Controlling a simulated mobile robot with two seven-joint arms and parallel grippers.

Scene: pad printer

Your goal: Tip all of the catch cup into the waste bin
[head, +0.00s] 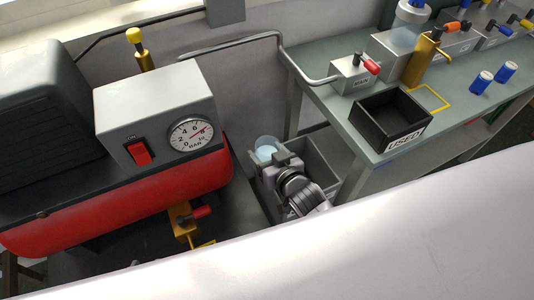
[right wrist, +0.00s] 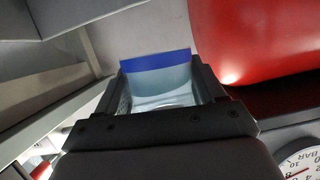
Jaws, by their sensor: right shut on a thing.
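The catch cup (head: 266,146) is a small clear cup with pale blue in it, held between the jaws of my right gripper (head: 276,160). In the right wrist view the cup (right wrist: 160,85) fills the gap between the two dark fingers (right wrist: 165,95), with a blue band across it. I cannot tell how far it is tilted. The waste bin (head: 318,160) is a grey open box on the floor between the red tank and the bench. My right gripper and cup show over its back left part, and my arm hides much of it. My left gripper is not in view.
A red compressor tank (head: 120,205) with a gauge box (head: 155,110) and a yellow drain valve (head: 183,220) stands at the left. A green bench (head: 345,125) at the right bears a black tray marked USED (head: 390,118) and a red-handled valve (head: 355,75).

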